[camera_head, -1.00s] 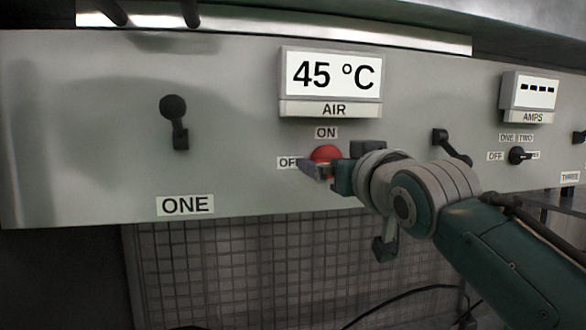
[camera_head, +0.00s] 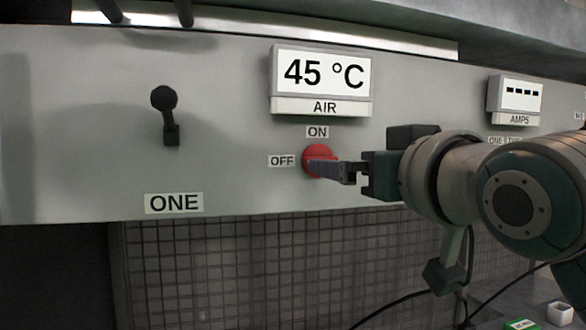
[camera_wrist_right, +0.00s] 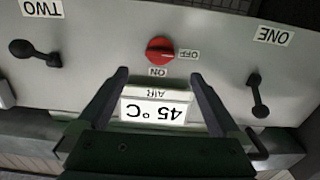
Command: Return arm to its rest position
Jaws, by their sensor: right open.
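My right gripper (camera_head: 335,170) is in front of the grey panel, with its fingers pointing left beside the red knob (camera_head: 317,157) in the head view. The knob sits between the ON and OFF labels. In the right wrist view my right gripper (camera_wrist_right: 158,80) is open, its two fingers spread with nothing between them, and the red knob (camera_wrist_right: 160,49) shows beyond the fingertips, apart from them. My right arm (camera_head: 515,195) reaches in from the right. My left gripper is not in view.
The grey panel (camera_head: 60,150) carries the AIR display (camera_head: 322,75) reading 45 °C, an AMPS display (camera_head: 518,93) and a black lever (camera_head: 168,115) above label ONE. A tiled or mesh surface (camera_head: 220,270) lies below. A black lever (camera_wrist_right: 35,53) near TWO shows in the wrist view.

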